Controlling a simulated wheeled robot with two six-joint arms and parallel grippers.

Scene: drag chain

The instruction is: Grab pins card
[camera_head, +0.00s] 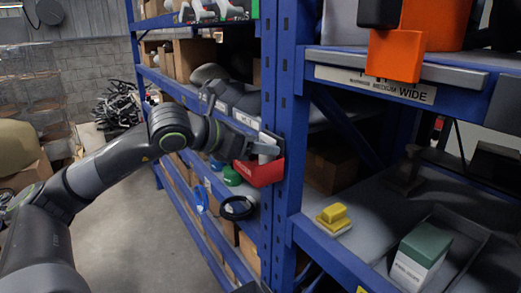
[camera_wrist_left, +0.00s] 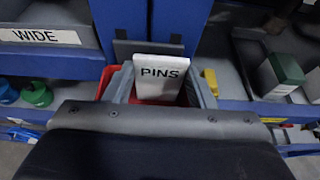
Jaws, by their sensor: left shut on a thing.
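The pins card is a small white card with black "PINS" lettering (camera_wrist_left: 160,75), and it stands upright in the left wrist view. My left gripper (camera_head: 266,150) is shut on the card, with one grey finger at each side of it. A red bin (camera_head: 262,172) is directly behind and below the card, by the blue shelf post. The fingertips overlap the bin in the left wrist view, and I cannot tell whether the card is clear of it. In the head view the card is seen nearly edge-on. My right gripper is not clearly visible.
A blue shelf post (camera_head: 283,95) stands beside my left gripper. To the right are a yellow block (camera_head: 333,217) and a green-and-white box (camera_head: 421,256) on a shelf. An orange bin (camera_head: 396,55) sits above. Green (camera_head: 232,175) and black (camera_head: 237,208) items lie left of the post.

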